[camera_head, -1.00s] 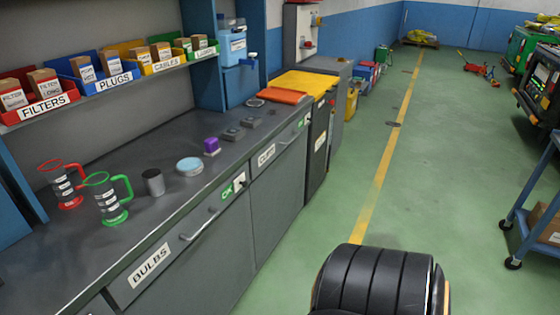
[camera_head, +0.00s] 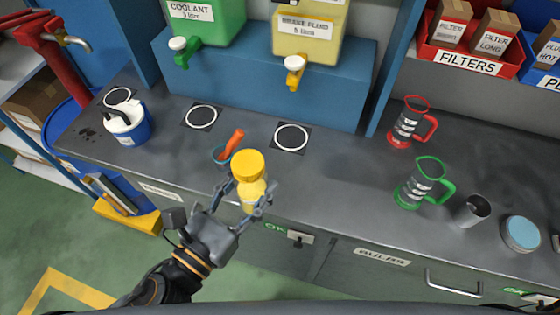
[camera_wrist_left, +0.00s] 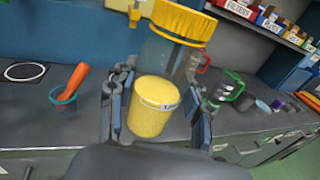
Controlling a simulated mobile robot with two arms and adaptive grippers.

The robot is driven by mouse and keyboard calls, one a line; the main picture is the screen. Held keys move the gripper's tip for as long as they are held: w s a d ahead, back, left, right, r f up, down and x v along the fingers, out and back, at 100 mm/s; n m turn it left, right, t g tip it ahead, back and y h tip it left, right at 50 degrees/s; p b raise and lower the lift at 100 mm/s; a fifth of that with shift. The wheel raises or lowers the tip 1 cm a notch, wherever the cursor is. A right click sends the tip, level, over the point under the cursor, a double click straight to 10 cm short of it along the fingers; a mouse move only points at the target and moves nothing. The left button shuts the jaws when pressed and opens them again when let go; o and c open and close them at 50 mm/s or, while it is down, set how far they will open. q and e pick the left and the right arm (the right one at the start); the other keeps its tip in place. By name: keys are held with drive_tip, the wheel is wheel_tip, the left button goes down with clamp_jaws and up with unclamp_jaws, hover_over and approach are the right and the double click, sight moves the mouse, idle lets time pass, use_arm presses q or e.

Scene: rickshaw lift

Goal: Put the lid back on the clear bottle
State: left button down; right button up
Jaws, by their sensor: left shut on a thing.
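The clear bottle (camera_head: 251,194) has yellow contents in its lower part. My left gripper (camera_head: 240,196) is shut around it and holds it above the front edge of the bench. The yellow lid (camera_head: 247,165) sits on the bottle's top; how tightly it is seated cannot be told. In the left wrist view, the clear bottle (camera_wrist_left: 164,62) is tilted between the fingers (camera_wrist_left: 156,115), with the yellow lid (camera_wrist_left: 185,20) over its mouth. My right gripper is not in view.
On the grey bench (camera_head: 330,195), a teal cup (camera_head: 221,157) with an orange object stands behind the bottle. A blue-and-white container (camera_head: 127,124) is left; red (camera_head: 409,122) and green (camera_head: 422,185) jugs are right. Coolant (camera_head: 208,30) and brake fluid (camera_head: 308,35) tanks stand behind.

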use_arm(q)
drive_tip(key=shift+s+a, duration=0.3)
drive_tip(key=shift+w+b, duration=0.15)
drive_tip(key=shift+b, duration=0.15)
drive_tip(key=w+d+f+b, duration=0.4)
drive_tip(key=w+f+b, duration=0.5)
drive_tip(key=w, duration=0.3)
drive_tip(key=shift+w+d, duration=0.2)
drive_tip(key=shift+w, duration=0.2)
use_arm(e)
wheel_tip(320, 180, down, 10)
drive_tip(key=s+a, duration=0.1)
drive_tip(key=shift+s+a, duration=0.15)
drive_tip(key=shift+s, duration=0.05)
use_arm(q)
drive_tip(key=shift+f, duration=0.2)
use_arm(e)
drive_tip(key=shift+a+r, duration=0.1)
use_arm(q)
drive_tip(key=shift+w+f+b, duration=0.2)
drive_tip(key=shift+f+b, duration=0.15)
drive_tip(key=shift+f, duration=1.4)
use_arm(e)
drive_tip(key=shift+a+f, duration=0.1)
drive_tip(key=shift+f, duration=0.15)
